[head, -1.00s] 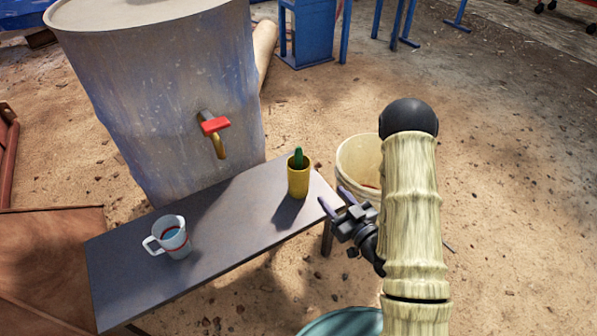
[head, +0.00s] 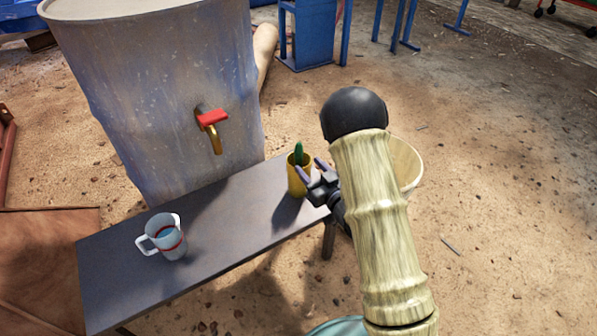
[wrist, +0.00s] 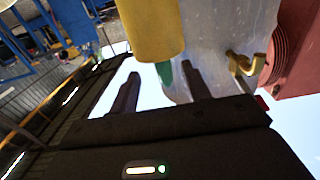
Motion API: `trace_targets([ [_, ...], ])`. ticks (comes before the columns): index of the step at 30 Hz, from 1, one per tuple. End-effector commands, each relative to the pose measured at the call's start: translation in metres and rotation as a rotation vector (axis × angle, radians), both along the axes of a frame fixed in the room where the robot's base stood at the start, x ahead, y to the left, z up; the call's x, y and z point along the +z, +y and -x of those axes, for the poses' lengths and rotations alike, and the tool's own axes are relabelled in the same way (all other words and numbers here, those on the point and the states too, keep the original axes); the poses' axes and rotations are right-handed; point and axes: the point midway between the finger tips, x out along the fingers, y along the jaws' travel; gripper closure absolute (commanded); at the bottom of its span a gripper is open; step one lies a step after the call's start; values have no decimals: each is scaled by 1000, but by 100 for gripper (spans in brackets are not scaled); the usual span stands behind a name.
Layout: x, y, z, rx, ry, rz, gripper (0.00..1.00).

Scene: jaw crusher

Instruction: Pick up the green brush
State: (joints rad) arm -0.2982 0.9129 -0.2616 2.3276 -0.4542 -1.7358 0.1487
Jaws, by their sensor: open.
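The green brush (head: 298,152) stands in a yellow cup (head: 294,184) near the right end of the bench, with only its top showing above the rim. The rest of it is hidden in the cup. My gripper (head: 311,169) is open and empty, just right of the cup in the head view, with its fingertips overlapping the cup's right side there. In the wrist view, the brush (wrist: 163,73) shows between my two spread fingers (wrist: 159,88), below the yellow cup (wrist: 152,28). I cannot tell whether a finger touches either.
The cup stands on a narrow dark bench (head: 215,225). A white mug (head: 162,238) stands at its left. A large metal barrel (head: 160,90) with a red-handled tap (head: 211,118) stands behind. A cream bucket (head: 408,165) is partly behind my arm.

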Motion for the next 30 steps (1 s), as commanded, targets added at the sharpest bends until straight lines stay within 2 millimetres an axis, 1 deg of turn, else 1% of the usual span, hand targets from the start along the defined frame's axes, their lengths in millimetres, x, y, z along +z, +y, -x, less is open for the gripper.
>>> trace_targets([
  [3,0,5,-8,0,0,-1,53],
  [14,0,7,-10,1,-1,-1,53],
  [17,-1,13,-16,2,-4,0,53],
  [24,-1,33,-43,2,-3,1,53],
  [27,1,36,-50,0,-1,0,53],
  [30,2,37,-51,0,0,0,53],
])
